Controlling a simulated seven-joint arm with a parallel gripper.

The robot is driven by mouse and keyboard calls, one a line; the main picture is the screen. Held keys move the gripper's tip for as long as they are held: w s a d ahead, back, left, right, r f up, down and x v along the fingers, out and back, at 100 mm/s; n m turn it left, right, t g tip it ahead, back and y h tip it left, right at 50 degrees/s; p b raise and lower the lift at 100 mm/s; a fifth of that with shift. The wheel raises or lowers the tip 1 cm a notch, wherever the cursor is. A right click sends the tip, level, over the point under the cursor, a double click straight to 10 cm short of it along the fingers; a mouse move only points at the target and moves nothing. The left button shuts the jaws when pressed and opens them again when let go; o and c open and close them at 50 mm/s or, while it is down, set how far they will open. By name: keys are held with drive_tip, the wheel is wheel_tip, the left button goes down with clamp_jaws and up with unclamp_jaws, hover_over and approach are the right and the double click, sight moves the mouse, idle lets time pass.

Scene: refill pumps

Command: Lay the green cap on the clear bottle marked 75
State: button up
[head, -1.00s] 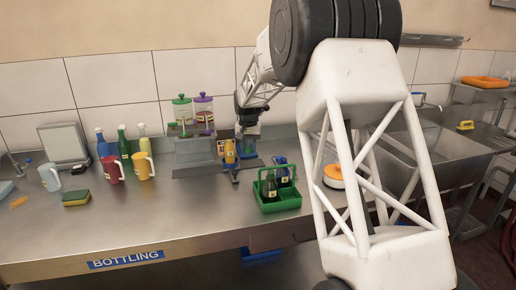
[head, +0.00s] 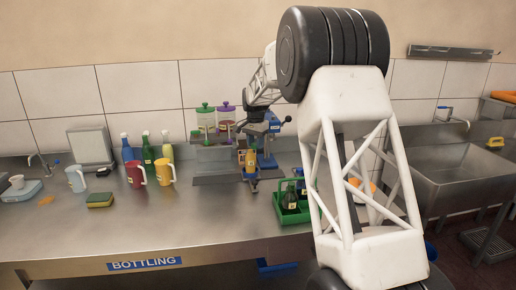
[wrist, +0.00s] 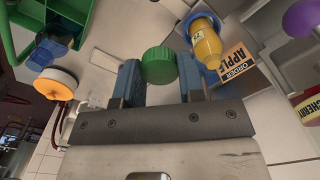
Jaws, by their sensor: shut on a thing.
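The green cap (wrist: 158,66) sits between the two blue fingers of my gripper (wrist: 158,82) in the wrist view, and the fingers are shut on it. In the head view my gripper (head: 257,114) is above the rear of the counter, up and slightly right of a clear bottle with yellow contents (head: 250,161). That bottle (wrist: 207,44) also shows in the wrist view, to the right of the cap and apart from it. Its label number is small, possibly 75. The cap cannot be made out in the head view.
An "ORDER APPLE" card (wrist: 238,62) lies beside the bottle. A blue stand (head: 268,140) is close to my gripper. A green carrier (head: 291,207) with dark bottles stands at right. The front middle counter is clear.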

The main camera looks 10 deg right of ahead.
drive_tip(key=w+m, duration=1)
drive_tip(key=m, duration=0.1)
drive_tip(key=shift+w+a+r, duration=0.25)
drive_tip(key=shift+w+r, duration=0.1)
drive_tip(key=shift+w, duration=0.05)
drive_tip(key=shift+f, duration=0.15)
drive_tip(key=shift+f, duration=1.4)
drive_tip(key=shift+f, duration=0.1)
drive_tip(key=shift+f, duration=0.4)
drive_tip(key=shift+f, duration=0.55)
idle(1.7)
